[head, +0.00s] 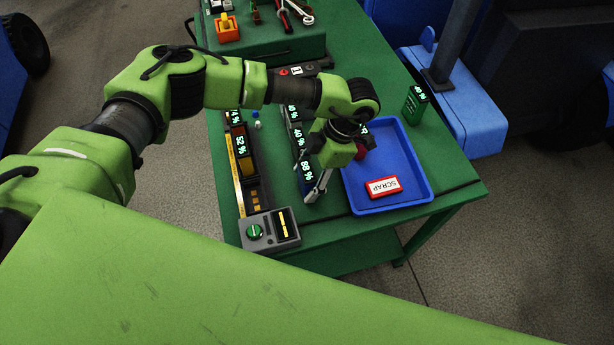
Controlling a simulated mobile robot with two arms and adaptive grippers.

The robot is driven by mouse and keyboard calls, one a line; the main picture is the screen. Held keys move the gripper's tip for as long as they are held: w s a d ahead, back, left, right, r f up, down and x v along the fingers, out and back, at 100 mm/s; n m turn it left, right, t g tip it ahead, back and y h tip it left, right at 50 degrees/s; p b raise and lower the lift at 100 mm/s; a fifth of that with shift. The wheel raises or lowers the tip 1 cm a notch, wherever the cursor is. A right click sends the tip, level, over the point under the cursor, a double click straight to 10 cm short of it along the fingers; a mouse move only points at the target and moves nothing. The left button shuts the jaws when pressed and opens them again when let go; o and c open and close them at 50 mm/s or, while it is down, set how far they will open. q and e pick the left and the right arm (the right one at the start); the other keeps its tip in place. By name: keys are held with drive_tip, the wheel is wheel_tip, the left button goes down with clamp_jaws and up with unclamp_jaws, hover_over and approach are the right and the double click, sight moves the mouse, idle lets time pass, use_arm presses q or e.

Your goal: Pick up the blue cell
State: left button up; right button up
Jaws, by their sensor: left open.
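A dark blue cell (307,186) stands on the green bench, left of the blue tray, with a lit percentage label on its top. My left gripper (311,182) points down at this cell. Its jaws are open, with a finger close beside the cell. Whether the fingers touch it I cannot tell. The gripper and wrist hide part of the cell and the labelled items behind it. My right gripper is not in view.
The blue tray (417,192) holds a red SCRAP sign (383,187) and a red item partly behind my wrist. A green cell (413,106) stands right of the tray. A black rack (253,178) and grey meter box (270,231) stand left. A green toolbox (283,46) stands behind.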

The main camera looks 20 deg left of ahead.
use_arm(q)
drive_tip(key=shift+a+f, duration=0.1)
drive_tip(key=shift+f, duration=0.1)
drive_tip(key=c, duration=1.3)
drive_tip(key=shift+r, duration=0.1)
